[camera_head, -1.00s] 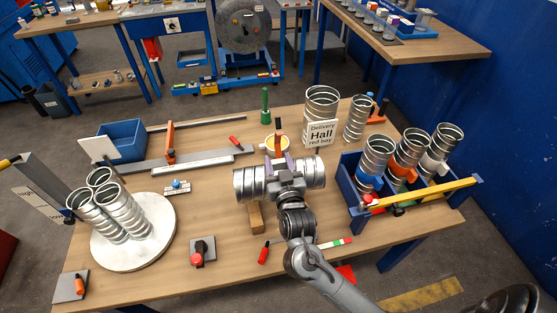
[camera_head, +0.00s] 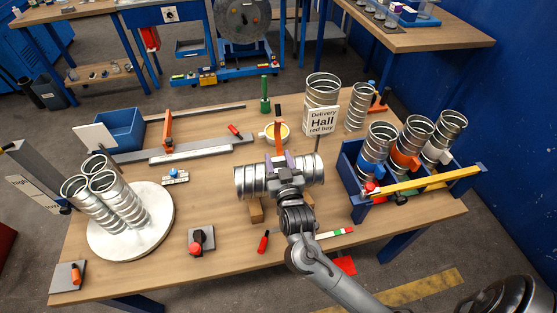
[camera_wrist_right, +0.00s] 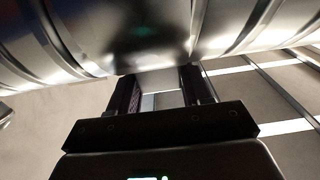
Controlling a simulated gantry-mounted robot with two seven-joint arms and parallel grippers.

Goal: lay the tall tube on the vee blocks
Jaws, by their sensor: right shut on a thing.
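The tall tube, a ribbed silver duct (camera_head: 252,181), lies level across the table's middle, its length running left to right. My right gripper (camera_head: 284,168) is shut on its middle from above and the near side. The tube also fills the top of the right wrist view (camera_wrist_right: 150,35), with the fingers (camera_wrist_right: 162,90) against it. A wooden vee block (camera_head: 256,211) shows below its left part, and another (camera_head: 306,197) partly shows below its right part. The tube hides their tops, so I cannot tell whether it touches them. My left gripper is not in view.
Several tubes stand on a round white plate (camera_head: 158,236) at left and in a blue rack (camera_head: 352,198) at right. A delivery sign (camera_head: 322,121) and a yellow cup (camera_head: 283,132) stand behind.

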